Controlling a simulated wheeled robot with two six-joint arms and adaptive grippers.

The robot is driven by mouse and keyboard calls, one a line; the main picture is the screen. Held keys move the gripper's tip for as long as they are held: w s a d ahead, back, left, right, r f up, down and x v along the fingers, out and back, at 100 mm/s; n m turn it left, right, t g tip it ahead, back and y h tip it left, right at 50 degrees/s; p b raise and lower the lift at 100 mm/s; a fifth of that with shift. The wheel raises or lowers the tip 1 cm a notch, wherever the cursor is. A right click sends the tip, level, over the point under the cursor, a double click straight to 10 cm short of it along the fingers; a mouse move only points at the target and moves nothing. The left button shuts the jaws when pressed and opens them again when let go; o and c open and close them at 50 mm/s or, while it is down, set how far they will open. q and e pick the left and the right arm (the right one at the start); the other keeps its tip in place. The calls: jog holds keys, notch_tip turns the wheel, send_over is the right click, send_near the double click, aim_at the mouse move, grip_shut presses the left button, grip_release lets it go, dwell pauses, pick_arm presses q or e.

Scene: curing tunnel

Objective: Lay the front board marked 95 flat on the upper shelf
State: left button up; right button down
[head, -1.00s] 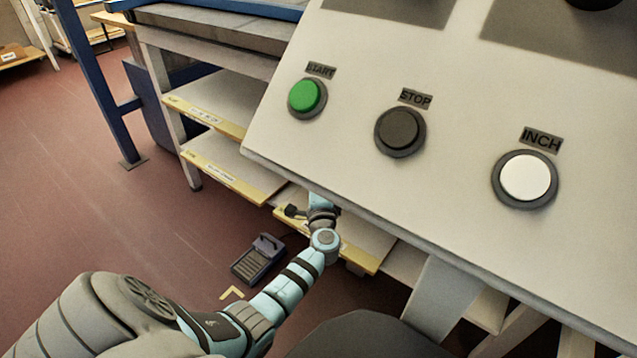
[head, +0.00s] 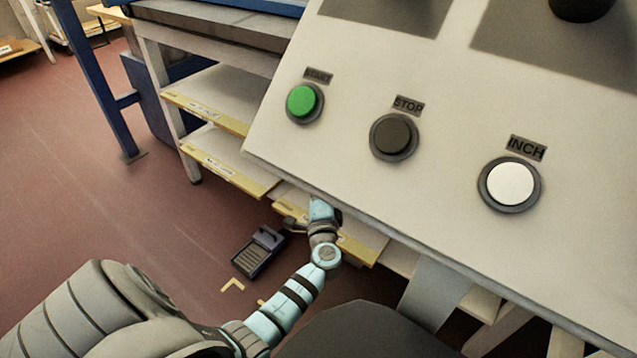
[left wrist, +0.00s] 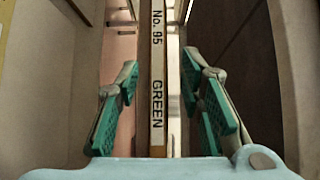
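The front board marked No. 95 GREEN (left wrist: 157,85) shows in the left wrist view as a narrow upright edge with black lettering. My left gripper (left wrist: 161,105) is open, with one green-padded finger on each side of the board and a gap on both sides. In the head view my left gripper (head: 297,224) is down by the lowest visible shelf and partly hidden by the console; the board cannot be made out there. The upper shelf (head: 228,88) is a pale board with a yellow front edge, its right part hidden. My right gripper is not in view.
A sloped control console (head: 430,190) with green, black and white buttons covers the right side. A middle shelf (head: 225,150) lies below the upper one. A grey pedal (head: 259,252) is on the red floor. Brown walls flank the left gripper closely.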

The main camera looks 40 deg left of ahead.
pick_arm(q)
jog(key=s+d+f+n+g+h, duration=0.3)
jog(key=s+f+g, duration=0.1)
jog(key=s+f, duration=0.6)
jog(key=s+d+f+n+g+h, duration=0.2)
jog(key=s+f+n+g+h, duration=0.15)
jog(key=s+f, duration=0.65)
jog(key=s+d+f+n+g+h, duration=0.2)
jog(key=s+d+f+h, duration=0.3)
jog(key=s+d, duration=0.4)
jog(key=shift+s+d+f+n+g, duration=0.15)
jog(key=shift+s+f+n+g, duration=0.2)
jog(key=shift+s, duration=0.3)
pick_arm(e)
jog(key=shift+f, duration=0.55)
